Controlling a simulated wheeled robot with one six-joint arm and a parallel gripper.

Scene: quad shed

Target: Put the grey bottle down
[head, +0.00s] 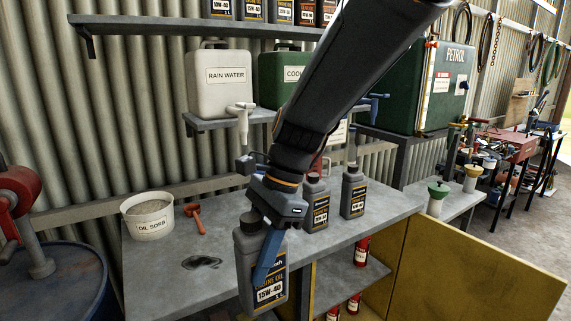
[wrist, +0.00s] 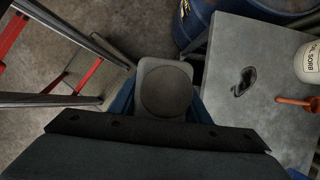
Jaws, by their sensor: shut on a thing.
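The grey bottle (head: 262,264), with a dark cap and a 15W-40 label, is upright in my gripper (head: 266,262). The blue fingers are shut on its sides. In the head view it covers part of the front edge of the grey bench top (head: 170,254). In the wrist view I look down on the bottle's round cap (wrist: 166,91), between the blue fingers (wrist: 163,104). Floor shows around it there, and the bench top (wrist: 231,60) is to its right, so the bottle appears to be off the bench's edge. Its base is hidden in the wrist view.
Two similar grey bottles (head: 315,207) (head: 354,194) stand on the bench. A yellow door (head: 470,275) stands open below. The bench front-left is clear.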

